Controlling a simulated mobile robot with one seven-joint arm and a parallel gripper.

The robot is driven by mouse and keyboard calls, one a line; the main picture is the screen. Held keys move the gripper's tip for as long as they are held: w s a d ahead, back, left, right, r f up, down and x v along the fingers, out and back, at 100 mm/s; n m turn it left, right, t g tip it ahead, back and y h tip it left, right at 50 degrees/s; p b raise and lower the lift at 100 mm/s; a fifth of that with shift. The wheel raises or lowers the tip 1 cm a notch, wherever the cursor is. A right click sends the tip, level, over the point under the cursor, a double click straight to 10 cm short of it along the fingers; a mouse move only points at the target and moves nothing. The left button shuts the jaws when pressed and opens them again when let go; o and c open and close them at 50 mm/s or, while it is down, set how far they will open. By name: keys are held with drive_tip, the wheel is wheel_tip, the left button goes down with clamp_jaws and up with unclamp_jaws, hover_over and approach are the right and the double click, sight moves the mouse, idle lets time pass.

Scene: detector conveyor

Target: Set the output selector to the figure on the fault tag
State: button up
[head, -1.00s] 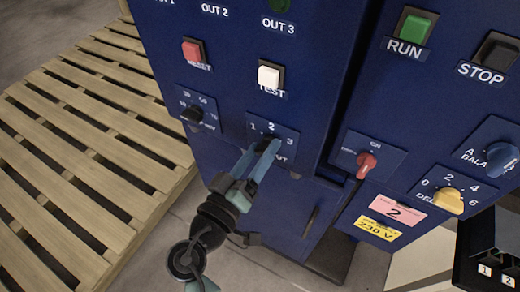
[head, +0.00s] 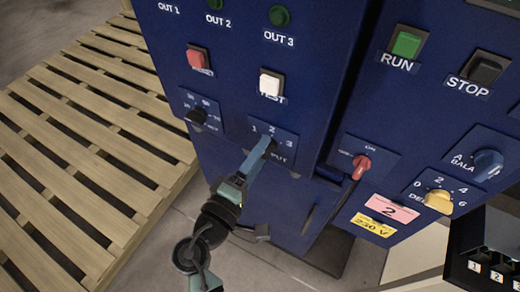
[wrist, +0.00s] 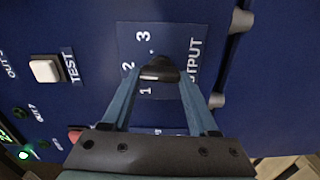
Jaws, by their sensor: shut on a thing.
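The output selector (wrist: 160,70) is a dark knob on a blue plate marked 1, 2, 3. In the wrist view my gripper (wrist: 160,78) is shut on the knob, one finger on each side. The knob's left end lies towards the 2; a pointer mark on it is not clear. In the head view my gripper (head: 267,146) reaches the output plate (head: 286,137) and hides the knob. The fault tag (head: 391,210) is a pink label with the figure 2, on the right cabinet.
A white TEST button (head: 270,83) and a red button (head: 198,58) sit above. A black knob (head: 197,116) is left, a red switch (head: 361,164) and a yellow knob (head: 438,201) right. A wooden pallet (head: 85,140) lies left.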

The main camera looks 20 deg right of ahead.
drive_tip(key=shift+n, duration=0.4)
drive_tip(key=o, duration=1.4)
drive_tip(key=shift+a, duration=0.1)
drive_tip(key=b+v, duration=0.1)
drive_tip(key=v, duration=1.2)
drive_tip(key=shift+b, duration=0.3)
